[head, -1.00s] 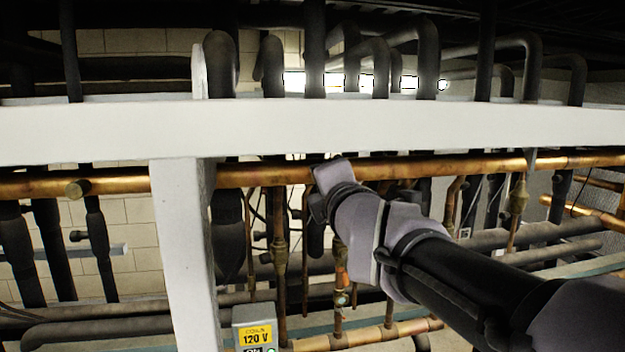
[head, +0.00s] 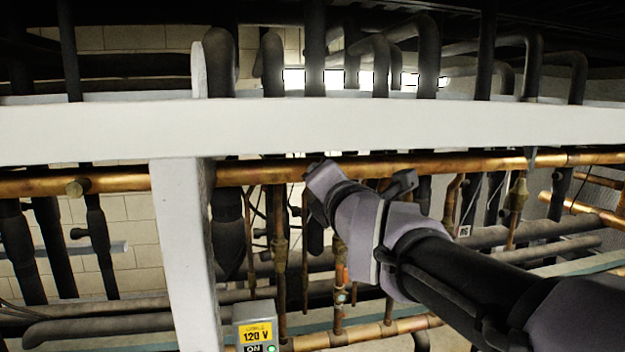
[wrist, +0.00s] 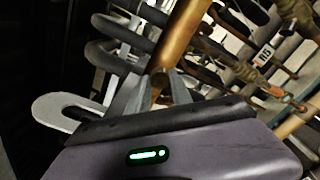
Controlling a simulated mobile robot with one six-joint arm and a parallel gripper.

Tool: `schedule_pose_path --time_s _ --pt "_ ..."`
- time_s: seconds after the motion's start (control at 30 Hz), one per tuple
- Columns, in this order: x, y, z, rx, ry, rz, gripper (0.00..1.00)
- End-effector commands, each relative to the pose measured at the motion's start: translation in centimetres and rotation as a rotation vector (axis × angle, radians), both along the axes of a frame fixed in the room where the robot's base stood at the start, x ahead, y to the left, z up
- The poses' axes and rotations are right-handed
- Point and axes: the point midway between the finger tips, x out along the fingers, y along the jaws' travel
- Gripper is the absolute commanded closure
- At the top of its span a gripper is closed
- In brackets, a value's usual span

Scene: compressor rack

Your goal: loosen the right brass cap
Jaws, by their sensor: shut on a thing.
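My gripper (head: 322,182) is at the long horizontal copper pipe (head: 440,166), just below the white beam, right of the white post. In the wrist view my two grey fingers (wrist: 154,88) are closed around the right brass cap (wrist: 160,78), of which only a small part shows between them. The copper pipe (wrist: 184,28) runs up and away from there. In the head view my gripper and wrist hide this cap. Another brass cap (head: 77,187) sits on the same pipe at the left, apart from my gripper.
The white beam (head: 300,130) crosses just above the pipe, and a white post (head: 185,250) drops from it left of my gripper. Thin vertical copper lines with a brass fitting (head: 279,252) stand below. A grey box with a yellow 120 V label (head: 258,332) is at the bottom.

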Motion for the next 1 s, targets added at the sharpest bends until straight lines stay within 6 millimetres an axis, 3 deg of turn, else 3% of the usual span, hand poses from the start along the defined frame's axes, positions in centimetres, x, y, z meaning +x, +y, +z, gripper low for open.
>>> schedule_pose_path --time_s 0.17,0.2,0.3,0.67,0.77,1.0 --pt "0.0 0.0 0.1 -0.001 -0.002 0.000 1.00" --pt "0.0 0.0 0.1 -0.001 -0.002 0.000 0.66" --pt "0.0 0.0 0.1 0.000 -0.001 0.000 0.52" --pt "-0.8 -0.2 0.0 0.001 -0.001 0.000 0.52" --pt "-2.8 -0.6 -0.1 0.003 -0.004 0.000 0.52" --pt "-10.3 -2.1 0.3 0.003 -0.004 0.000 0.52"
